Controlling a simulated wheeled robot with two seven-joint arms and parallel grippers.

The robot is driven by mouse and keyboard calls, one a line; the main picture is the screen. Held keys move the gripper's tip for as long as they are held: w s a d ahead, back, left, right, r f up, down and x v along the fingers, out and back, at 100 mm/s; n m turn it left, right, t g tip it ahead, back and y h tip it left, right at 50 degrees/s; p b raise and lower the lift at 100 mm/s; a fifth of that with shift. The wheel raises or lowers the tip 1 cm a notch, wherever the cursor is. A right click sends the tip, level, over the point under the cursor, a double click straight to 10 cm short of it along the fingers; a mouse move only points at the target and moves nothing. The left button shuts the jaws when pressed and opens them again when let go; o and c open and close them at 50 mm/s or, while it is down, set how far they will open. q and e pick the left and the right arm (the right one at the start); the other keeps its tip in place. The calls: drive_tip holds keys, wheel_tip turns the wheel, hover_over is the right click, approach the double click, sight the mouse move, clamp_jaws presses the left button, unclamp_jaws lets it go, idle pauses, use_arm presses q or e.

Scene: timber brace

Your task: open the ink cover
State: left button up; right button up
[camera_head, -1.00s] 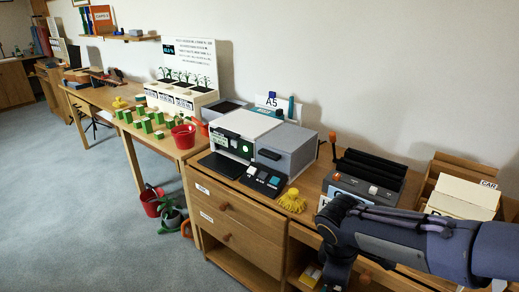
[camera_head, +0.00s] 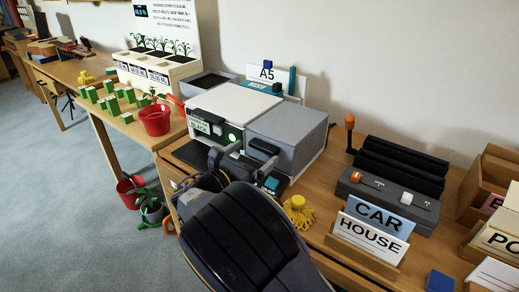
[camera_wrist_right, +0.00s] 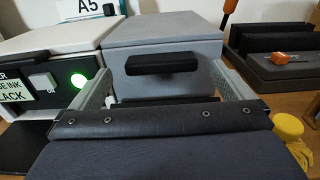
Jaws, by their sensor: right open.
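The printer has a white left part (camera_head: 235,105) and a grey box-shaped cover (camera_head: 290,130) on its right, which looks shut. A black handle (camera_head: 264,146) sticks out of the cover's front; it also shows in the right wrist view (camera_wrist_right: 162,63). My right gripper (camera_head: 238,153) is open in front of the cover. In the right wrist view its fingers (camera_wrist_right: 165,88) stand apart on either side of the handle, with nothing held. I cannot tell whether the fingers touch the cover. My left gripper is not in view.
A green light (camera_wrist_right: 78,80) glows on the printer's front beside a label with "INK" and "BLACK". A yellow object (camera_head: 298,212) lies right of the printer. A card holder with "CAR" and "HOUSE" cards (camera_head: 368,236) and a dark slotted device (camera_head: 400,170) stand farther right.

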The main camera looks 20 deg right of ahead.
sight(260, 148)
drive_tip(key=shift+x, duration=1.85)
